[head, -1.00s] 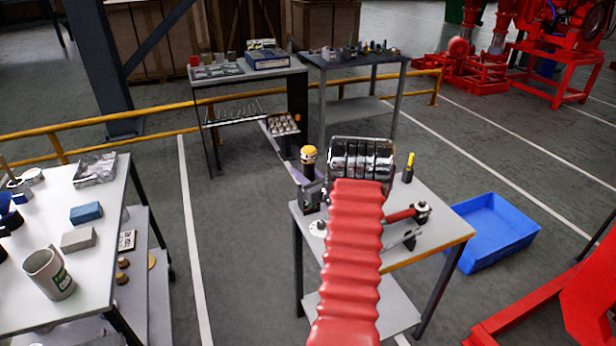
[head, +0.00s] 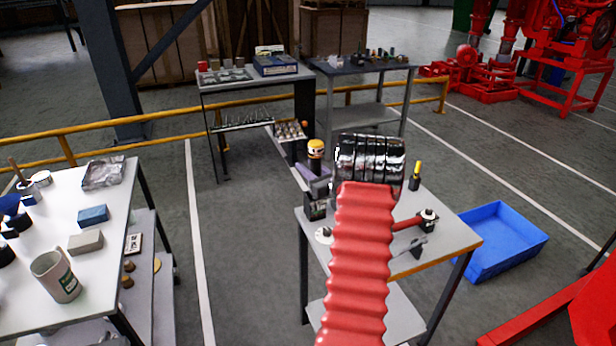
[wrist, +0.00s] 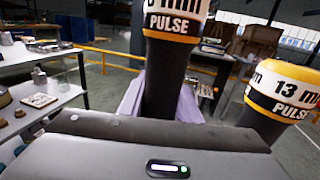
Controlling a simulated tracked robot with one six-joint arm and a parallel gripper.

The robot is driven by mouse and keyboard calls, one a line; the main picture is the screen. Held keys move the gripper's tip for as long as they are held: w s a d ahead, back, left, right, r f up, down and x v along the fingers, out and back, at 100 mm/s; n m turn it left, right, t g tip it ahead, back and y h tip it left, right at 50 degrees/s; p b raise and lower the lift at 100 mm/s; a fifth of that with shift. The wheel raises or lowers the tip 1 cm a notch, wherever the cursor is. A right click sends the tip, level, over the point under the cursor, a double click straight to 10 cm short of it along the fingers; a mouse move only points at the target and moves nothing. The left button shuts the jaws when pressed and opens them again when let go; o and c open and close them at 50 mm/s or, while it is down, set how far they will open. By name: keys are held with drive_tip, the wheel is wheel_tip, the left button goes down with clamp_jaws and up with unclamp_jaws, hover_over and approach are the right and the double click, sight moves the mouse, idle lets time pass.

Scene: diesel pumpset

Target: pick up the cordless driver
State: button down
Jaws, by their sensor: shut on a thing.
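In the wrist view the driver (wrist: 165,85) stands close in front as a black column with a white and yellow "PULSE" band. A second rounded part with a "13 mm PULSE" band shows at the right; how it joins is unclear.
The small work table (head: 452,246) below bears a red-handled tool (head: 408,223) and a yellow-topped tool (head: 415,174). A blue tub (head: 500,240) is on the floor right. A cluttered table (head: 110,255) stands left, and a yellow rail (head: 100,140) runs behind.

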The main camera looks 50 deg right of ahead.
wheel_tip(320, 180, up, 14)
drive_tip(key=shift+f, duration=0.15)
idle(0.6)
drive_tip(key=c, duration=1.9)
unclamp_jaws()
clamp_jaws()
